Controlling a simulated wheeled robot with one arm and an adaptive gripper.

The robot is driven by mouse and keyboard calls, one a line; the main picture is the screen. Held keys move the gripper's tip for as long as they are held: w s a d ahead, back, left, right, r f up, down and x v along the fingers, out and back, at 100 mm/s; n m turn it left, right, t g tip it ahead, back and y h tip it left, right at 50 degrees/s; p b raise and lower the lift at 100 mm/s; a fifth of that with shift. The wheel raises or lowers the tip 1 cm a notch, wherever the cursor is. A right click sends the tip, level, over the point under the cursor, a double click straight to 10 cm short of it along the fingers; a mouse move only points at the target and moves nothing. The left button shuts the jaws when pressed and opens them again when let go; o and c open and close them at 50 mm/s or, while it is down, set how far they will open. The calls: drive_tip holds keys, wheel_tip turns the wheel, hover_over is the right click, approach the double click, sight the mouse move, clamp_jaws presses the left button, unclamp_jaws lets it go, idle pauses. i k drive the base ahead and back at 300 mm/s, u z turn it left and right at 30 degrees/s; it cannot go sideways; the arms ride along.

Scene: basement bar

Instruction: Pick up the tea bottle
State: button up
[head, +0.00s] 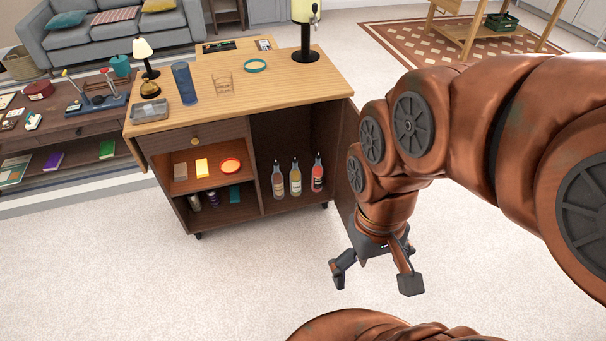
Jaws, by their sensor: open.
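Three bottles stand upright side by side in the open right compartment of a wooden cabinet (235,235). The left one is an amber bottle (278,184), the middle one a pale yellow bottle (295,181), the right one a red-pink bottle (317,177). Their labels are too small to read, so I cannot tell which is the tea bottle. My gripper (374,282) is open and empty. It points down in front and to the right of the cabinet, apart from the bottles.
The left shelves hold small items. A low table (70,141) stands at the left. The carpet before the cabinet is clear.

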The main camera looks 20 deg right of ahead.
sight(278, 180)
drive_tip(key=u, duration=1.35)
drive_tip(key=i, duration=0.95)
drive_tip(key=z, duration=0.7)
